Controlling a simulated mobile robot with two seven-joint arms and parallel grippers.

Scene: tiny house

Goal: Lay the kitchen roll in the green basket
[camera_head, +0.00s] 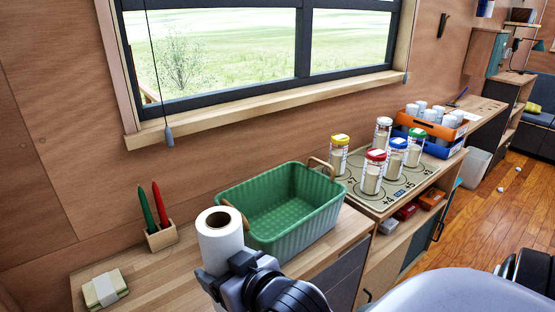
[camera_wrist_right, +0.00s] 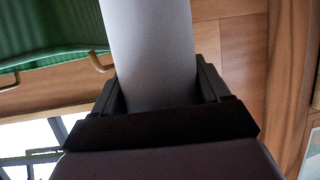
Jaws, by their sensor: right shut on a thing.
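The white kitchen roll (camera_head: 219,245) stands upright in my right gripper (camera_head: 230,275), at the near left end of the green basket (camera_head: 292,224) in the head view. In the right wrist view the roll (camera_wrist_right: 152,45) lies between the two dark fingers of my right gripper (camera_wrist_right: 158,85), which is shut on it. The basket (camera_wrist_right: 50,30) also shows at the upper left there. The basket is open, looks empty inside and has wooden handles. The roll hides part of its left end. I cannot tell whether the roll touches the basket. My left gripper is not in view.
The basket stands on a wooden counter (camera_head: 185,258). A holder (camera_head: 161,236) with a red and a green stick and a small cloth stack (camera_head: 104,289) are at left. Several lidded jars (camera_head: 373,172) stand close on the right, with an orange crate (camera_head: 431,131) behind.

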